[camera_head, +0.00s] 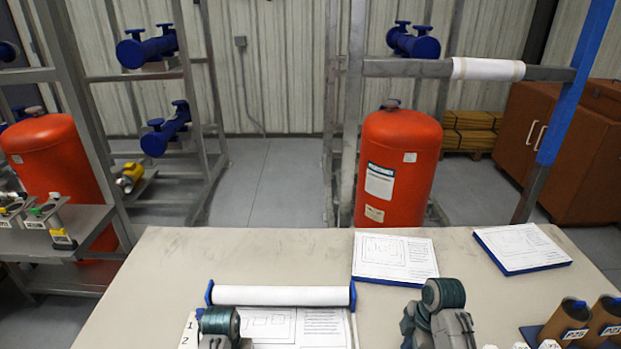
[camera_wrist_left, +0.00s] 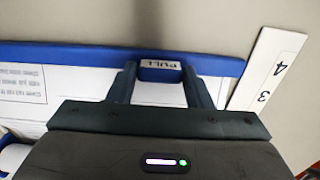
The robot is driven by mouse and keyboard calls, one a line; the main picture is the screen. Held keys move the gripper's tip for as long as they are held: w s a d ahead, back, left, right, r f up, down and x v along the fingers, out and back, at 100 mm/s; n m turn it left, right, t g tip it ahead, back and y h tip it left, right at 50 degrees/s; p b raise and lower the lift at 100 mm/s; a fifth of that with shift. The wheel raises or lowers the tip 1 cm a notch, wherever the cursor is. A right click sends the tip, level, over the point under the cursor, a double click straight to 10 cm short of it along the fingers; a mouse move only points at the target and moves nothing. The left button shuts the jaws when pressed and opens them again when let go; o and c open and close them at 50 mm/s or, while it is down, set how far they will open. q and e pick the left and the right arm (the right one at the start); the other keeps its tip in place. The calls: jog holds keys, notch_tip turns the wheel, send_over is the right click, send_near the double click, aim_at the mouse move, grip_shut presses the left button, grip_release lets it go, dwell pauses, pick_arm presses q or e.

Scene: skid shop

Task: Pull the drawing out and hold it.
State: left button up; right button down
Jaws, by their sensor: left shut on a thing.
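The drawing (camera_head: 268,325) is a white sheet with line diagrams and text. It lies flat on the table below a white roller (camera_head: 280,296) with blue end brackets. In the left wrist view the sheet (camera_wrist_left: 80,60) ends in a blue bar (camera_wrist_left: 60,52) with a tab marked PULL (camera_wrist_left: 160,65). My left gripper (camera_wrist_left: 160,75) is shut on this tab, one finger at each side. In the head view its arm covers the sheet's left part, and the fingertips are hidden. My right gripper (camera_head: 440,325) hangs over the table to the right; its fingers do not show clearly.
Two blue-edged boards with printed sheets, a middle one (camera_head: 394,257) and a right one (camera_head: 521,248), lie at the table's far side. A white numbered strip (camera_wrist_left: 268,70) lies beside the bar. Brown labelled holders (camera_head: 566,318) stand at the right front. The table's left is bare.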

pick_arm(q)
jog(key=shift+s, duration=0.9)
jog(key=shift+s+f, duration=0.1)
jog(key=shift+s, duration=0.05)
